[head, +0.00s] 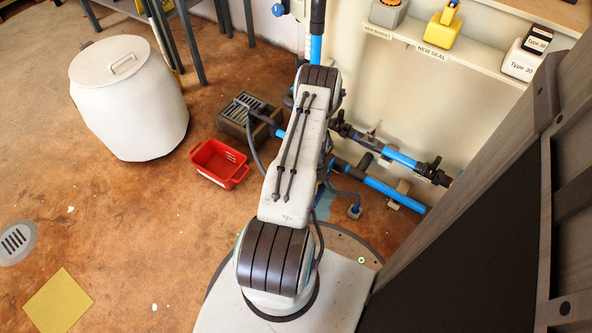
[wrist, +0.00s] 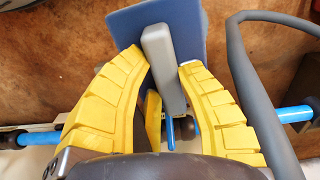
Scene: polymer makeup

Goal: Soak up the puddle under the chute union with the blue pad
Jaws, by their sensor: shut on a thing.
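The blue pad (wrist: 123,27) is a flat blue slab with a grey upright grip (wrist: 158,50), seen in the wrist view. My gripper (wrist: 163,60) has its yellow ribbed fingers on either side of the grip and is shut on it. In the head view my arm covers the gripper. A bluish patch (head: 323,205) shows on the floor just right of my arm; I cannot tell whether it is the puddle or part of the pad. Blue pipes with dark fittings (head: 400,160) run along the wall; I cannot pick out the chute union.
A red crate (head: 219,164) and a grey grated box (head: 247,115) stand left of my arm. A white lidded drum (head: 128,100) is farther left. A yellow sheet (head: 58,300) and floor drain (head: 17,242) lie near open brown floor. A dark panel (head: 470,230) blocks the right.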

